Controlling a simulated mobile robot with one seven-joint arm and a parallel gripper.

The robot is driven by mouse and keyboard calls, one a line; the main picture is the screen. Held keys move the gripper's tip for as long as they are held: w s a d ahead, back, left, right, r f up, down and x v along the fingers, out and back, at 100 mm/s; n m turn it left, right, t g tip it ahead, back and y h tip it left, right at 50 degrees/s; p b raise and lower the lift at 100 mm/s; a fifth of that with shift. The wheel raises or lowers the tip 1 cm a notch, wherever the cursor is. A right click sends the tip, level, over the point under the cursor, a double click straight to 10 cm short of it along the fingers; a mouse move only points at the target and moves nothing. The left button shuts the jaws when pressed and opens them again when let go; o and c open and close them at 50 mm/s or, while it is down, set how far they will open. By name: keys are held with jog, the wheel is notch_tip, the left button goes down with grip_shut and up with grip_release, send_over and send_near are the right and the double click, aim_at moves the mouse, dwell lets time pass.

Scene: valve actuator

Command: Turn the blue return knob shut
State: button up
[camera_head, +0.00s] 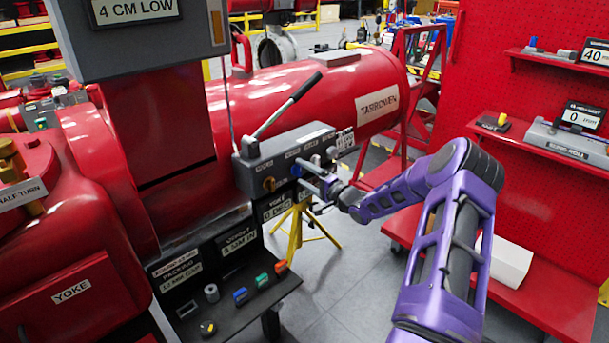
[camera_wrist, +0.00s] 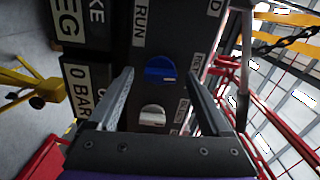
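The blue knob (camera_wrist: 160,68) is a half-round handle on the dark face of a valve block; in the wrist view it lies between my fingertips, with a gap to each. In the head view the blue knob (camera_head: 296,171) is small, on the front of the grey valve block (camera_head: 258,170). My gripper (camera_wrist: 160,75) is open, one finger on either side of the knob. In the head view my gripper (camera_head: 306,177) is at the block's front, partly covering it. I cannot tell how deep the fingers reach. A light grey knob (camera_wrist: 152,115) sits beside the blue one.
A yellow stand (camera_head: 296,232) is under the block.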

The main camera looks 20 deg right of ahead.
jog(key=v, duration=1.7)
jog(key=shift+s, duration=0.2)
jog(key=shift+d, duration=0.1)
